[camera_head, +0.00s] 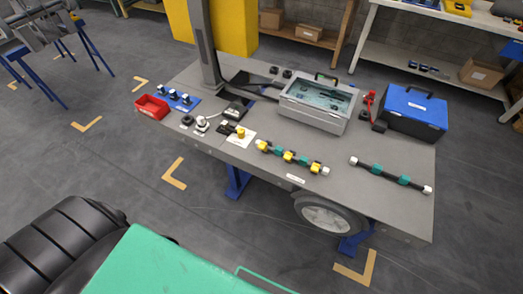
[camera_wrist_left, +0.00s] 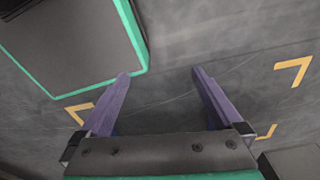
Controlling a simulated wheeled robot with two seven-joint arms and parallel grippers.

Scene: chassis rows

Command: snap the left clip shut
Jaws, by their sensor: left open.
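A grey case (camera_head: 318,105) with a clear window in its top stands near the back of the grey table (camera_head: 215,146). Its lid looks down. Any clips on its front are too small to make out, so I cannot tell whether the left one is open or shut. My left gripper (camera_wrist_left: 160,73) shows in the left wrist view, with its two purple fingers wide apart and nothing between them. It is over the floor, away from the case. Neither gripper shows in the head view, and my right gripper is not in view.
A blue toolbox (camera_head: 413,110) stands right of the case, with a red tool (camera_head: 369,101) between them. Two rods with teal parts lie in front, one with yellow pieces (camera_head: 288,156). A red bin (camera_head: 151,107) is at the left. A dark post rises at the back left.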

